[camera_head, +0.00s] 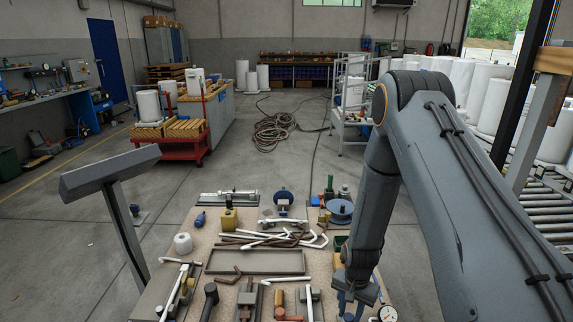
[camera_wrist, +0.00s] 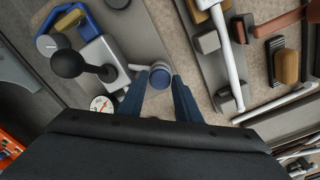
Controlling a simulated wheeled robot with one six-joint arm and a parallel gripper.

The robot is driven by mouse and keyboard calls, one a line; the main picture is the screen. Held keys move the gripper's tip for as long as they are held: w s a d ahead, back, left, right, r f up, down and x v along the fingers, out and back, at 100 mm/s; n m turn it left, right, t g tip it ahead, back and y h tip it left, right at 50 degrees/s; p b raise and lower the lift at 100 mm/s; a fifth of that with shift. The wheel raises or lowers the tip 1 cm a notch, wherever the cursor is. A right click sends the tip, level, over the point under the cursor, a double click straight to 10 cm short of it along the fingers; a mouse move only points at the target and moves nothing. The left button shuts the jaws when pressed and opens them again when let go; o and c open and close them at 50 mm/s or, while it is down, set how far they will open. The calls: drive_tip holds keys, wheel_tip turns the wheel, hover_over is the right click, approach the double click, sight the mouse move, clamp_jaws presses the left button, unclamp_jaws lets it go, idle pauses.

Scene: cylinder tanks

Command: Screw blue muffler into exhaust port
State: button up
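My gripper (camera_head: 349,307) points down over the front right of the workbench. In the wrist view its two dark blue fingers (camera_wrist: 160,85) stand apart, one on each side of a round blue piece. This piece, probably the blue muffler (camera_wrist: 160,77), is seen end-on near the fingertips, beside a pale metal fitting (camera_wrist: 136,67). I cannot tell whether the fingers touch it, or whether it sits in the fitting. A small blue piece (camera_head: 200,219) also lies at the back left of the bench. I cannot make out the exhaust port's opening.
A round dial gauge (camera_head: 387,314) and a black-knobbed lever (camera_wrist: 68,64) are close to my gripper. Grey blocks, bars and a shallow tray (camera_head: 255,273) crowd the bench. White bent pipes (camera_head: 275,237) lie behind the tray. Bare bench shows at the back left.

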drive_tip(key=c, duration=0.6)
drive_tip(key=m, duration=0.4)
drive_tip(key=shift+m, duration=0.3)
drive_tip(key=m, duration=0.3)
drive_tip(key=shift+m, duration=0.3)
drive_tip(key=o, duration=1.1)
drive_tip(key=shift+o, duration=0.2)
drive_tip(key=shift+r, duration=0.15)
wheel_tip(320, 180, up, 8)
drive_tip(key=shift+f+b, duration=0.2)
drive_tip(key=shift+b, duration=0.65)
drive_tip(key=s+r+n, duration=0.7)
drive_tip(key=r, duration=0.4)
drive_tip(key=s+r+n+t, duration=0.1)
drive_tip(key=s+r+n, duration=0.7)
drive_tip(key=r, duration=0.2)
drive_tip(key=shift+r, duration=0.35)
